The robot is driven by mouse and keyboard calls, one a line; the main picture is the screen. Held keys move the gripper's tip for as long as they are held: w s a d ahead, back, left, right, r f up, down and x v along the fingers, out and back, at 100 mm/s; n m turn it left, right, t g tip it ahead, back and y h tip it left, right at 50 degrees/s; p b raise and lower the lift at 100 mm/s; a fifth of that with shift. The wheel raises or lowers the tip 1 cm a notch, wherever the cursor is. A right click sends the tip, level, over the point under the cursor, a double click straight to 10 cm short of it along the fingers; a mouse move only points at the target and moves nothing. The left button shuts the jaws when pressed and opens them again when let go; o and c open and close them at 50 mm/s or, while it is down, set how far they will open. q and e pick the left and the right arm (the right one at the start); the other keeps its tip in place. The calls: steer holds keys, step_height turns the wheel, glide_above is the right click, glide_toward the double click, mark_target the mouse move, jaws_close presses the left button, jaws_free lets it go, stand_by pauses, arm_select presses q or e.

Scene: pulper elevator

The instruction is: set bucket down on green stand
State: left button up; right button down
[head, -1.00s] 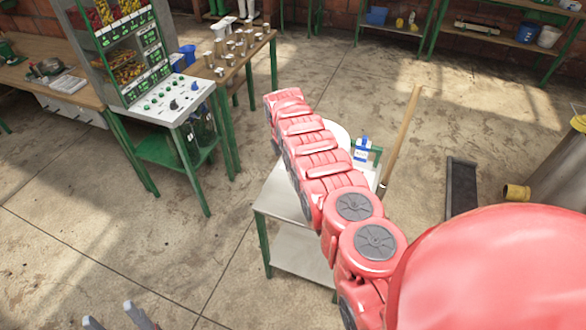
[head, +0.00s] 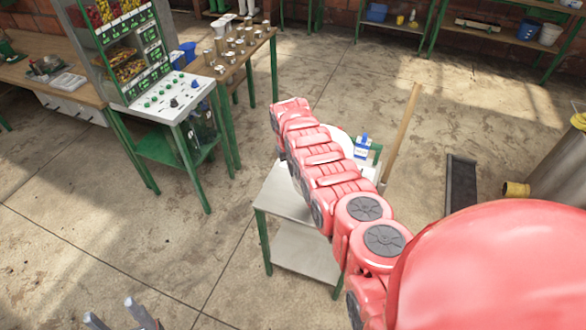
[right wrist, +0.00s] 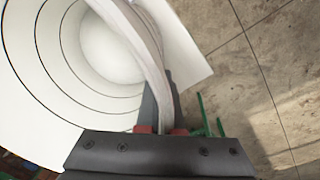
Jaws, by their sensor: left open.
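The stand (head: 285,192) has green legs, a pale top and a lower shelf; it is in the middle of the head view, partly covered by my red right arm. A white bucket (head: 341,136) shows only as a rounded edge behind that arm. In the right wrist view I look into the ringed bucket (right wrist: 45,75), its pale handle passing at my right gripper (right wrist: 162,100). The fingers look closed on the handle. A pale flat corner lies beneath the bucket; I cannot tell whether they touch. My left gripper (head: 116,310) is open and empty at the lower left.
A blue-and-white bottle (head: 362,146) and a wooden pole (head: 402,132) are by the stand's right side. A control panel (head: 170,97) on a green table and a bench with metal cups (head: 232,50) stand at left. Floor left of the stand is clear.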

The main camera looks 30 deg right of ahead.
step_height(320, 180, down, 10)
steer(key=b, duration=0.9)
steer(key=shift+f, duration=0.15)
steer(key=c, duration=1)
jaws_free()
